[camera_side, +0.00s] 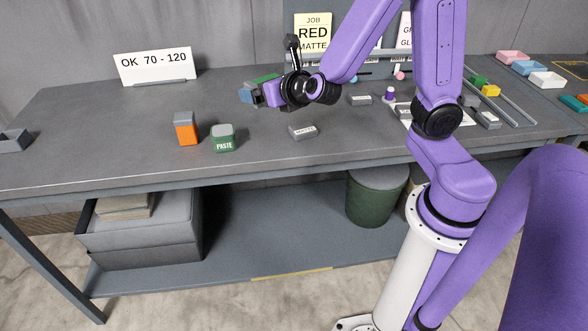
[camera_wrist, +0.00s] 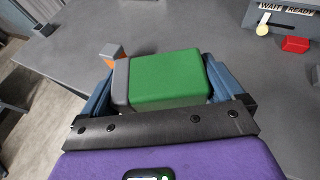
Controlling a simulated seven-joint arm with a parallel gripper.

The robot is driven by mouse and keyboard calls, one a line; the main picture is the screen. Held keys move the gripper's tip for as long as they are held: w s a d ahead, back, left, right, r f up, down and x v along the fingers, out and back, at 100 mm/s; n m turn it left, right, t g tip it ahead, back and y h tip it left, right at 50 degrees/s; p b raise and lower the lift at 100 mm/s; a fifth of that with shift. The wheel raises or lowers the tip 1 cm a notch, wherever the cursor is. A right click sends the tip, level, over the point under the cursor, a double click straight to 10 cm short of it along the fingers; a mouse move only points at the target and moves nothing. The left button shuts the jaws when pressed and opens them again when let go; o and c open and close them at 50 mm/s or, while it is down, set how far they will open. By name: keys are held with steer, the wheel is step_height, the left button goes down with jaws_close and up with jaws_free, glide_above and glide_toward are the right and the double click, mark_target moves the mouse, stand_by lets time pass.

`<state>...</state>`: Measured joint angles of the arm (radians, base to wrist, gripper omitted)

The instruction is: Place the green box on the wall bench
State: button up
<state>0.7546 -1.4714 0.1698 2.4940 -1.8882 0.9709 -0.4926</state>
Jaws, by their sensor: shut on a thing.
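The green box (camera_wrist: 168,80), with a grey end, lies between the blue fingers of my gripper (camera_wrist: 163,84) in the wrist view. My gripper is shut on it. In the side view, my gripper (camera_side: 252,96) is over the middle of the grey wall bench (camera_side: 80,130), and only a green strip of the box (camera_side: 263,80) shows above the fingers. The box appears held above the bench top; the exact gap is hard to tell. The bench top (camera_wrist: 180,25) also shows behind the box in the wrist view.
An orange box with a grey top (camera_side: 186,130) and a dark green PASTE container (camera_side: 223,140) stand near the front edge. A MATTE block (camera_side: 303,132) lies right of them. An OK 70-120 sign (camera_side: 155,65) stands behind. The bench's left part is mostly clear.

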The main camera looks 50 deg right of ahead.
steer(key=s+d+f+m+g+h, duration=0.1)
steer(key=d+f+m+g+h, duration=0.15)
steer(key=d, duration=0.35)
steer(key=d+f+m+g+h, duration=0.1)
steer(key=d+m+g+h, duration=0.1)
steer(key=d+m+h, duration=0.3)
steer(key=m+g+h, duration=0.2)
steer(key=m+g, duration=0.4)
steer(key=g, duration=0.1)
glide_above(348, 126)
step_height(348, 126, down, 4)
steer(key=shift+d+r, duration=0.1)
steer(key=shift+d, duration=0.05)
steer(key=shift+w+f, duration=0.1)
steer(key=shift+f, duration=4.7)
steer(key=shift+f, duration=0.25)
steer(key=o, duration=0.7)
steer(key=shift+o, duration=0.2)
